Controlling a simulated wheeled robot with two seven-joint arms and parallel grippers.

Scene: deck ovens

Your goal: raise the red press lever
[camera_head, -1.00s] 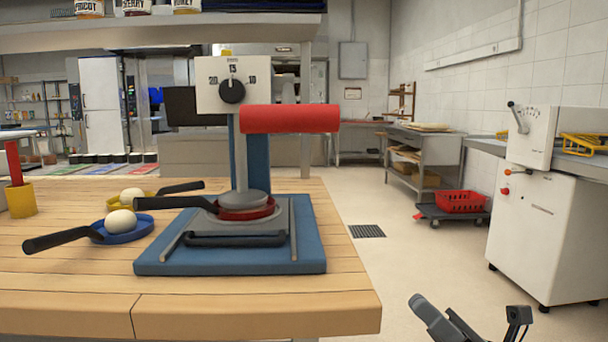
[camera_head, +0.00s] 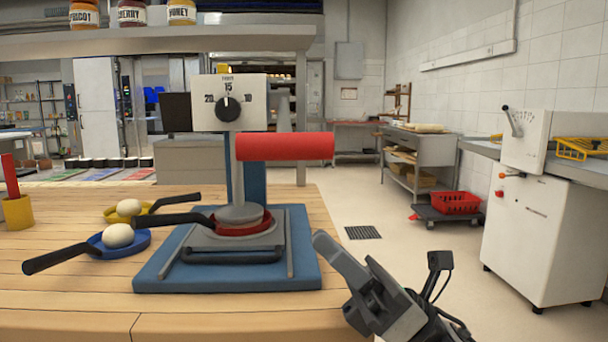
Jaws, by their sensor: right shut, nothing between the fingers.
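The press (camera_head: 300,272) stands on the wooden table with a blue base, a blue column and a white dial box (camera_head: 258,90). Its red lever (camera_head: 285,147) is a thick horizontal bar at the right of the column, below the dial. The grey press plate (camera_head: 240,213) is down in a red pan (camera_head: 262,229) with a black handle. My right gripper (camera_head: 345,256) is at lower right, beyond the table's right edge. It is shut and empty, lower than the lever and apart from it. My left gripper is not in view.
Blue (camera_head: 141,244) and yellow (camera_head: 112,216) pans, each with a white ball, lie left of the press. A yellow cup (camera_head: 18,212) stands at far left. A shelf with jars (camera_head: 131,13) hangs above. Open floor lies right of the table, before a white machine (camera_head: 545,240).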

